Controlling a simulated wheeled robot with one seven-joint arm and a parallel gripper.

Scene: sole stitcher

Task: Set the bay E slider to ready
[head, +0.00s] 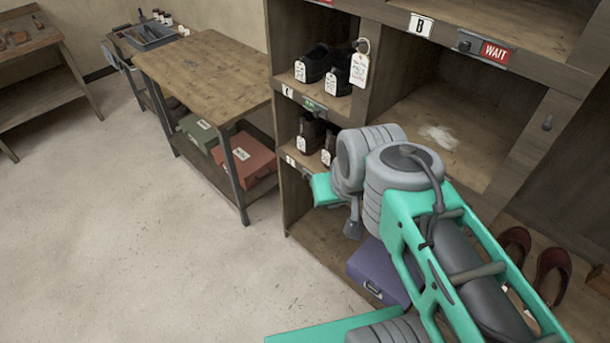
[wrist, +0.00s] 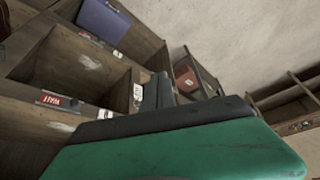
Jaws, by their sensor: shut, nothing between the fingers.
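In the head view a small white label (head: 290,160), too small to read surely, sits on the lower left shelf rail. A slider there, which may be bay E's, is mostly hidden by my arm, so its setting cannot be read. The teal end of my arm (head: 325,190) is in front of this rail, with its fingers not clearly visible. In the wrist view my gripper (wrist: 160,90) shows dark fingers close together, shut and empty, near a white tag (wrist: 137,92). I cannot tell whether they touch anything.
Bay B's slider (head: 495,52) shows red WAIT. Dark shoes with tags stand in the left bays. A purple box (head: 375,270) sits low. A wooden table (head: 205,70) stands left; the floor before it is clear.

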